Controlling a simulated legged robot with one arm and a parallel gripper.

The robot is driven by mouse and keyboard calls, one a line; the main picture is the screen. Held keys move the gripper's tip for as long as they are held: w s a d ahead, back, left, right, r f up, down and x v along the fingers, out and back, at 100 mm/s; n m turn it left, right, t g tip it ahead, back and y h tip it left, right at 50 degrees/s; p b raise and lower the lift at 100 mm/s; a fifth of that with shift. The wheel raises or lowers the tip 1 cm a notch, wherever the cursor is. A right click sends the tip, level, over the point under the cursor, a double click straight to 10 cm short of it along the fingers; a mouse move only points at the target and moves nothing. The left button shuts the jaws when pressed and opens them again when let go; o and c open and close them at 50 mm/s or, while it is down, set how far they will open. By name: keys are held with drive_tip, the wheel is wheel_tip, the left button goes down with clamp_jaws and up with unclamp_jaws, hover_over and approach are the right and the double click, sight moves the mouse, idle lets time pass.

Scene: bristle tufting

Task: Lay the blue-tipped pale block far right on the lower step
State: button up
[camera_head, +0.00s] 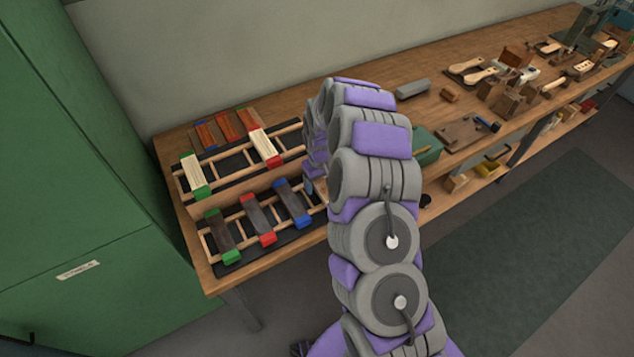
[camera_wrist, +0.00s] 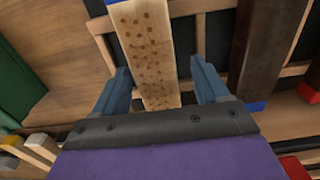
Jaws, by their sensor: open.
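My gripper (camera_wrist: 160,72) is open, with one jaw on each side of the block and gaps visible. The lower step is a ladder-like frame (camera_head: 205,241) on a dark mat in the head view. My arm hides the pale block and the gripper there. I cannot tell exactly how the block rests on the rails.
Dark blocks tipped green (camera_head: 219,228), red (camera_head: 259,219) and blue (camera_head: 293,202) lie across the lower step. The upper step holds pale blocks tipped green (camera_head: 195,176) and red (camera_head: 265,147). Several orange-brown blocks lie behind. A green box (camera_head: 427,148) stands right of my arm.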

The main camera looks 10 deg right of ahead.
sight(319, 183)
drive_tip(key=shift+d+r+p, duration=0.3)
drive_tip(key=shift+d+r, duration=0.5)
drive_tip(key=shift+r, duration=0.35)
drive_tip(key=s+a+r+p, duration=0.15)
drive_tip(key=s+r, duration=0.35)
drive_tip(key=r, duration=0.5)
drive_tip(key=s+a+r+p, duration=0.15)
drive_tip(key=s+r, duration=0.25)
drive_tip(key=r, duration=0.6)
drive_tip(key=s+d+r+m+g, duration=0.1)
drive_tip(key=s+r, duration=0.3)
drive_tip(key=s, duration=1.2)
drive_tip(key=s+d+r+m+b, duration=0.1)
drive_tip(key=s+r, duration=0.3)
drive_tip(key=s, duration=1.3)
drive_tip(key=shift+r+m+g, duration=0.35)
drive_tip(key=shift+m+g, duration=0.05)
drive_tip(key=shift+m, duration=0.4)
drive_tip(key=shift+a, duration=0.1)
